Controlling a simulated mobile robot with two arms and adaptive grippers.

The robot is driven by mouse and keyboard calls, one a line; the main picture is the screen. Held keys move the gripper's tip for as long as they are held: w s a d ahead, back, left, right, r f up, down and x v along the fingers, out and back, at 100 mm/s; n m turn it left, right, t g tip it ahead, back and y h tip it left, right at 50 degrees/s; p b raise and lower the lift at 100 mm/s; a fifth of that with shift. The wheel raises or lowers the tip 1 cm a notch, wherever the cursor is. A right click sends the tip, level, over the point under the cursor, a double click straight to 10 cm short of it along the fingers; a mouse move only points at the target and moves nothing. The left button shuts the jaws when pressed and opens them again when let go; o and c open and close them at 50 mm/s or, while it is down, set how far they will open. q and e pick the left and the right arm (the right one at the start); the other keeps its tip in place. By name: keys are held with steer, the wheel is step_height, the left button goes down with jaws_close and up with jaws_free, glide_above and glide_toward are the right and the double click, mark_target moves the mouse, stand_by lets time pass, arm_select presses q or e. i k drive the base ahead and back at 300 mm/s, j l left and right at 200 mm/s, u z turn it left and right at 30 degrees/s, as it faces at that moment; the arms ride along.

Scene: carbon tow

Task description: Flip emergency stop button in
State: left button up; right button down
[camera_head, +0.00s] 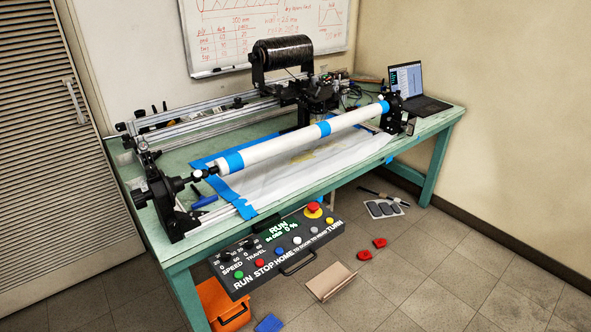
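The emergency stop button (313,209) is a red mushroom head on a yellow base. It sits at the top right of the dark control panel (279,246), which is fixed at the front of the green table. The panel display reads RUN in green. Whether the button is pressed in or raised is too small to tell. Neither of my grippers shows in the head view.
A winding machine with a white tube (290,141) and a black spool (282,57) spans the green table (447,122). A laptop (417,92) stands at the right end. An orange bin (222,303), a cardboard piece (331,281) and red pieces (379,243) lie on the floor.

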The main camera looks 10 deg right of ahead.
mark_target(313, 207)
steer(key=i+l+u, duration=0.2)
steer(key=i+l, duration=0.2)
steer(key=i, duration=0.2)
steer(key=i+l+u, duration=0.2)
steer(key=i+l, duration=0.25)
steer(key=i, duration=0.1)
